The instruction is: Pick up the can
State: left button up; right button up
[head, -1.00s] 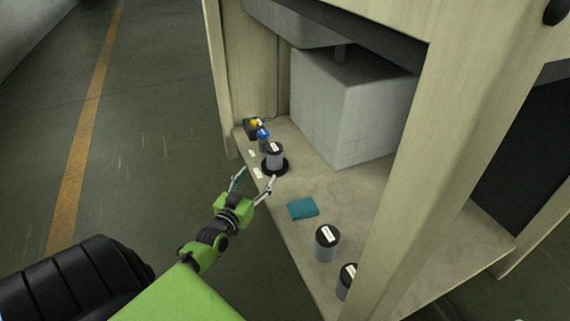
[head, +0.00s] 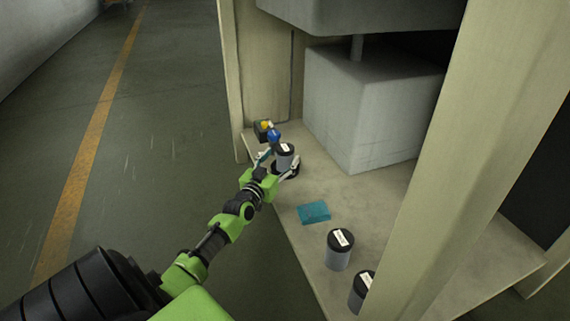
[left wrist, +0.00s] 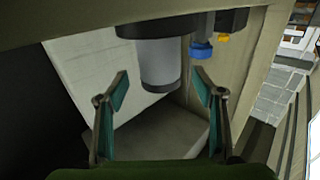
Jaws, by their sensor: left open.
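A grey can (head: 285,161) with a black lid and white label stands upright on a round black base at the far end of the ledge. My left gripper (head: 278,160) is open, with its fingers at either side of this can. In the left wrist view the can (left wrist: 160,68) shows upside down between the open fingers, with gaps on both sides and no clear contact. Two similar cans stand nearer, one in the open (head: 339,252) and one (head: 360,294) partly hidden by the post. My right gripper is not in view.
A blue-topped item (head: 274,136) and a dark box with a yellow top (head: 263,126) stand just behind the can. A teal cloth or pad (head: 314,213) lies on the ledge (head: 300,240). A large grey block (head: 370,110) and a beige post (head: 430,170) bound the right side.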

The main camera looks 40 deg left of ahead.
aim_at(281, 158)
pick_arm(q)
jog(key=w, duration=0.1)
jog(key=w+b, duration=0.1)
jog(key=w+a+b, duration=0.1)
jog(key=shift+f, duration=0.4)
jog(key=shift+w+a+r+b, duration=0.15)
jog(key=shift+w+b, duration=0.15)
jog(key=shift+b, duration=0.15)
jog(key=c, duration=1.2)
jog(key=shift+r, duration=0.1)
jog(key=shift+c, duration=0.2)
